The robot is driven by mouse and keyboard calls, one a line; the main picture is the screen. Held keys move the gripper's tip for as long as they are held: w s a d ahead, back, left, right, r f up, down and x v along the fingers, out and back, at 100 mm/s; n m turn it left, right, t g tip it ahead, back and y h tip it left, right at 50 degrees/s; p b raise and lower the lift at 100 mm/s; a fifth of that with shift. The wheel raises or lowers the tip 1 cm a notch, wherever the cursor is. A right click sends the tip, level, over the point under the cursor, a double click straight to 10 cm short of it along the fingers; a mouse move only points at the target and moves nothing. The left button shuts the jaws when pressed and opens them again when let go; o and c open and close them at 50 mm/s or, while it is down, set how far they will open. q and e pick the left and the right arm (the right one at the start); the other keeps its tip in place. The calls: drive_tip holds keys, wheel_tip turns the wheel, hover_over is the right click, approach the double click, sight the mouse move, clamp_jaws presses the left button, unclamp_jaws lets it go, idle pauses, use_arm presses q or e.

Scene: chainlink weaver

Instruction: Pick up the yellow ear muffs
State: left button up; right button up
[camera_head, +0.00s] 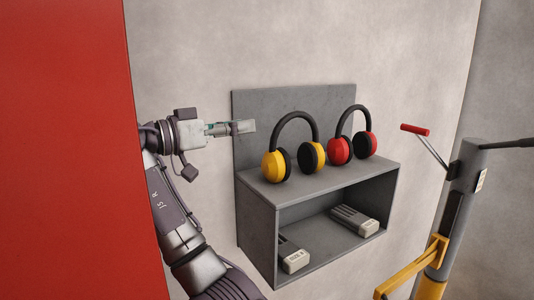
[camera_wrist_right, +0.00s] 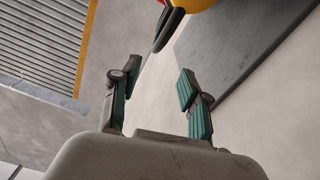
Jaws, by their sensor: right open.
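The yellow ear muffs (camera_head: 273,165) stand upright on top of a grey wall shelf, with yellow cups and a black headband arching up. A yellow cup (camera_wrist_right: 198,4) and a black part beside it show at the top edge of the right wrist view, mostly cut off. My right gripper (camera_head: 243,127) is left of the ear muffs in the head view, beside the shelf's back panel, apart from them. In the right wrist view my right gripper (camera_wrist_right: 157,88) has its fingers spread with nothing between them. My left gripper is not in view.
Red ear muffs (camera_head: 340,151) stand close to the right of the yellow pair. The grey shelf (camera_head: 257,207) has a back panel and holds two boxes in its lower bay. A red panel (camera_head: 65,150) fills the left. A post with a red-handled lever (camera_head: 416,130) stands right.

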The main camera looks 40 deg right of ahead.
sight(295, 115)
drive_tip(key=d+p, duration=0.1)
drive_tip(key=d, duration=0.1)
drive_tip(key=d+p, duration=0.1)
drive_tip(key=d, duration=0.2)
drive_tip(key=s+d+p, duration=0.1)
drive_tip(key=d, duration=0.2)
drive_tip(key=shift+s+d+r, duration=0.1)
drive_tip(key=shift+d+r, duration=0.05)
drive_tip(key=shift+r, duration=0.15)
drive_tip(key=shift+d, duration=0.2)
drive_tip(key=shift+d+p, duration=0.2)
drive_tip(key=shift+p, duration=0.3)
drive_tip(key=d+p, duration=0.3)
drive_tip(key=d, duration=0.1)
drive_tip(key=shift+s+d+r, duration=0.1)
drive_tip(key=shift+s+r, duration=0.25)
drive_tip(key=shift+s, duration=0.05)
drive_tip(key=shift+d+f, duration=0.15)
drive_tip(key=shift+d, duration=0.2)
drive_tip(key=shift+a, duration=0.2)
drive_tip(key=shift+c, duration=1.9)
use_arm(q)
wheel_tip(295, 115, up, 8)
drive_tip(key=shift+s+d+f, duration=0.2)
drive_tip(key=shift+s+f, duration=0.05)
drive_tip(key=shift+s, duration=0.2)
use_arm(e)
clamp_jaws()
